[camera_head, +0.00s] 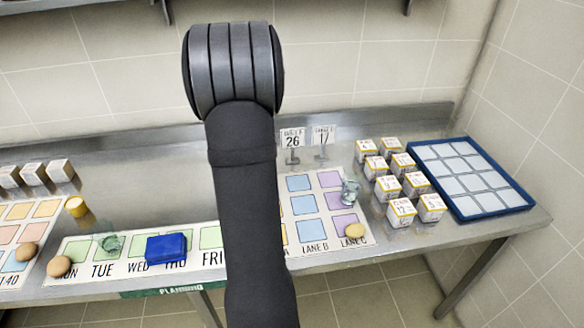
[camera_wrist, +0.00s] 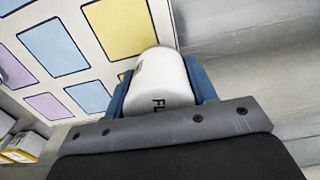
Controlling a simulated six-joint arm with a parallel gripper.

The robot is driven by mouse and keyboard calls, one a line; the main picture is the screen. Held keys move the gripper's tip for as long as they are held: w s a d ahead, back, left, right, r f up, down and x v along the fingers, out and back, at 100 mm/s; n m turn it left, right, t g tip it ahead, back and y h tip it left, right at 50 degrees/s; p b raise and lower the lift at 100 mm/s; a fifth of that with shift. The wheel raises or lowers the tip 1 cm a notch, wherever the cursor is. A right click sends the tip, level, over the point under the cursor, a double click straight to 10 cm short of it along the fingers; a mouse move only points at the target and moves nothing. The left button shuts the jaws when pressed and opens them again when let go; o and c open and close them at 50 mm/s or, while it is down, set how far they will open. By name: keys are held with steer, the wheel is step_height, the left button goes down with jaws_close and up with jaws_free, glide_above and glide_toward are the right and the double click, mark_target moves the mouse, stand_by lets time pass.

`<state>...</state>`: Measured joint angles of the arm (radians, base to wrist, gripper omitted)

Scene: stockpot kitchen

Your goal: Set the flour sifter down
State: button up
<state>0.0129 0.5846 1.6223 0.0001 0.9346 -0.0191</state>
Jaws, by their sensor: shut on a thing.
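The flour sifter (camera_wrist: 162,78) is a white cylinder with the dark letters "FL" on its side, seen in the wrist view. My gripper (camera_wrist: 160,88) is shut on it, with a blue finger on either side. Behind it lie a board with coloured squares (camera_wrist: 50,45) and bare grey metal worktop. I cannot tell how high the sifter is above the worktop. In the head view my own arm hides the gripper and the sifter.
On the worktop, the lane board (camera_head: 316,222) bears a glass and a potato-like item (camera_head: 355,231). Several small white boxes (camera_head: 402,208) stand beside a blue-rimmed tray (camera_head: 522,205) at right. A weekday board (camera_head: 75,250) holds a blue block (camera_head: 166,248). Two number signs (camera_head: 292,140) stand behind.

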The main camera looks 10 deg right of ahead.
steer(key=s+d+r+n, duration=0.1)
steer(key=s+d+r, duration=0.2)
steer(key=s+d, duration=0.3)
steer(key=s+d+r, duration=0.3)
steer(key=s+d, duration=0.1)
steer(key=d, duration=0.4)
steer(key=s+d+r+n, duration=0.1)
steer(key=s+d+r, duration=0.25)
steer(key=d, duration=0.45)
glide_above(305, 208)
step_height(305, 208, down, 7)
steer(key=shift+s+f, duration=0.15)
steer(key=shift+f, duration=2.1)
steer(key=shift+f, duration=0.15)
steer(key=o, duration=1)
steer(key=shift+o, duration=0.2)
